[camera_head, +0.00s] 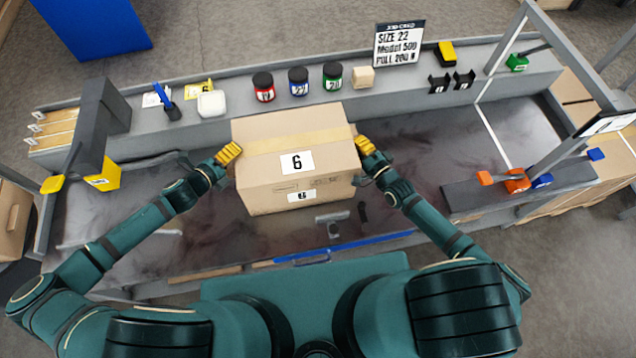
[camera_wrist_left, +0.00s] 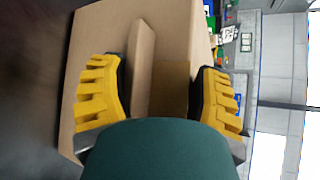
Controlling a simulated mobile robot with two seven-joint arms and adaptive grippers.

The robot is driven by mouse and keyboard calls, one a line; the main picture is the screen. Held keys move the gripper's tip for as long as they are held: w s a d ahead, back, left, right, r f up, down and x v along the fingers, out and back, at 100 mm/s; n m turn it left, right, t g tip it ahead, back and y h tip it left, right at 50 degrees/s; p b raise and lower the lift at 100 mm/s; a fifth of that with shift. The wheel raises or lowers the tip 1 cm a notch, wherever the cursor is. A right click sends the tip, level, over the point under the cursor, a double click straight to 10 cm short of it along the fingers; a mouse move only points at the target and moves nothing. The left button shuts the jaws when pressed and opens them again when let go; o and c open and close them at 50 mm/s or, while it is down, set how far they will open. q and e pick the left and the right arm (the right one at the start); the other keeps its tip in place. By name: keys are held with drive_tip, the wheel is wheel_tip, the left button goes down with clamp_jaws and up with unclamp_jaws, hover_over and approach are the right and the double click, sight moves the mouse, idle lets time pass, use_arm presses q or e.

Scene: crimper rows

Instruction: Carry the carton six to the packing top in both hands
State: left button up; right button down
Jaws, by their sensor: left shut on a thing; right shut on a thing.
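The carton six (camera_head: 295,190) is a brown cardboard box with a "6" label, in the middle of the head view. It covers part of the grey work surface behind and below it. My left gripper (camera_head: 228,154) is shut on its left side, and my right gripper (camera_head: 365,146) is shut on its right side. In the left wrist view the yellow fingers of my left gripper (camera_wrist_left: 160,90) stand either side of a cardboard ridge on the carton (camera_wrist_left: 185,30). I cannot tell which surface is the packing top.
Behind the carton a grey ledge (camera_head: 215,125) holds a red-labelled jar (camera_head: 264,88), a blue-labelled jar (camera_head: 298,82), a green-labelled jar (camera_head: 332,76) and a sign (camera_head: 398,44). A grey post with a yellow block (camera_head: 104,177) stands left. Clamps (camera_head: 515,182) lie right. Dark bench surface (camera_head: 430,150) is clear right of the carton.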

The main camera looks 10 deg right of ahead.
use_arm(q)
drive_tip(key=o, duration=0.9)
drive_tip(key=shift+s+d, duration=0.1)
drive_tip(key=shift+d, duration=0.25)
use_arm(e)
drive_tip(key=c, duration=1.4)
unclamp_jaws()
drive_tip(key=shift+a+f, duration=0.1)
drive_tip(key=shift+a, duration=0.25)
use_arm(q)
drive_tip(key=o, duration=0.4)
use_arm(e)
drive_tip(key=shift+o, duration=1.3)
drive_tip(key=shift+s, duration=0.1)
use_arm(q)
drive_tip(key=shift+a, duration=0.15)
use_arm(e)
drive_tip(key=shift+d, duration=0.15)
